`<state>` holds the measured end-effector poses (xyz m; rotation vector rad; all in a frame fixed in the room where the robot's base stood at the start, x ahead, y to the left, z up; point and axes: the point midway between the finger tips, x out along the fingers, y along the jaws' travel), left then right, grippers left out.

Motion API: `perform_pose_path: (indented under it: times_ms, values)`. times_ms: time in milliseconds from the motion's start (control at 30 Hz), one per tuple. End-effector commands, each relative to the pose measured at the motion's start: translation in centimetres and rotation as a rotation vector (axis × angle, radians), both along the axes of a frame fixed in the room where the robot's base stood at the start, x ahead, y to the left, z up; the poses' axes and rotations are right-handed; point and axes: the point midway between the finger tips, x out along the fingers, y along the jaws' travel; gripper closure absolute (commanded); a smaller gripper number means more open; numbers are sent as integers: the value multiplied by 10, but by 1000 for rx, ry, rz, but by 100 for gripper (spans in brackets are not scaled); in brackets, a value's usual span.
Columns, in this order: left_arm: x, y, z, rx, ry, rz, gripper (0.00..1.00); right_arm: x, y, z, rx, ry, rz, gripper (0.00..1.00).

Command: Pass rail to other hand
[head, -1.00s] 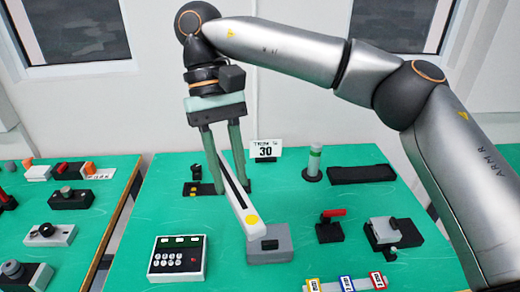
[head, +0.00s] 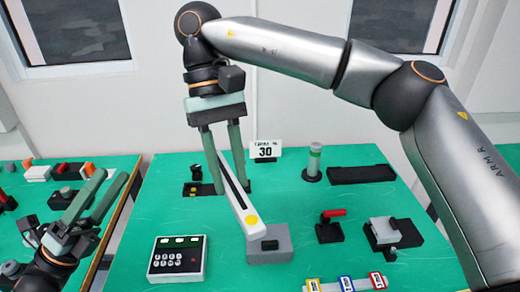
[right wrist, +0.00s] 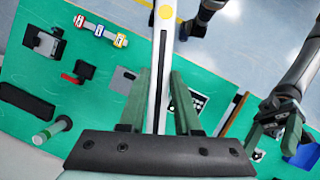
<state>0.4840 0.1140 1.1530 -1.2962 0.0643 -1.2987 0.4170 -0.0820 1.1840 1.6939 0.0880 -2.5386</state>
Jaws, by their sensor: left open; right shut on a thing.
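The rail (head: 236,196) is a long white bar with a black slot along it and a yellow dot near its near end. My right gripper (head: 229,188) is shut on it and holds it tilted above the green table, its near end towards me. In the right wrist view the rail (right wrist: 157,90) stands between the two green fingers (right wrist: 161,100). My left gripper (head: 98,192) is open and empty at the left, apart from the rail. It also shows at the right of the right wrist view (right wrist: 277,133).
A keypad box (head: 177,258) and a grey block (head: 270,244) lie near the rail's near end. A gap separates the left table (head: 50,232).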

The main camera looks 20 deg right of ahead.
Motion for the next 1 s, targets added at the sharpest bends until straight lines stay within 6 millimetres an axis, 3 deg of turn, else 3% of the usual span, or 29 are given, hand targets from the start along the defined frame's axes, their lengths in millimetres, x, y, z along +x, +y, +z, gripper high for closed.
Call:
perform_pose_path:
  times_ms: [33, 200, 400, 500, 800, 1000]
  values:
    - [-14, -23, 19, -14, -71, -83, 32, 0, 0, 0, 0, 0, 0, 100]
    - [-75, -84, 62, -39, -295, -381, 32, 0, 0, 0, 0, 0, 0, 100]
    - [-153, -128, 88, -6, -567, -709, 32, 0, 0, 0, 0, 0, 0, 100]
    - [-180, -143, 95, 60, -733, -808, 32, 0, 0, 0, 0, 0, 0, 100]
    - [-226, -180, 97, 357, -1292, -962, 32, 0, 0, 0, 0, 0, 0, 100]
    - [-237, -197, 87, 596, -1654, -1055, 32, 0, 0, 0, 0, 0, 0, 100]
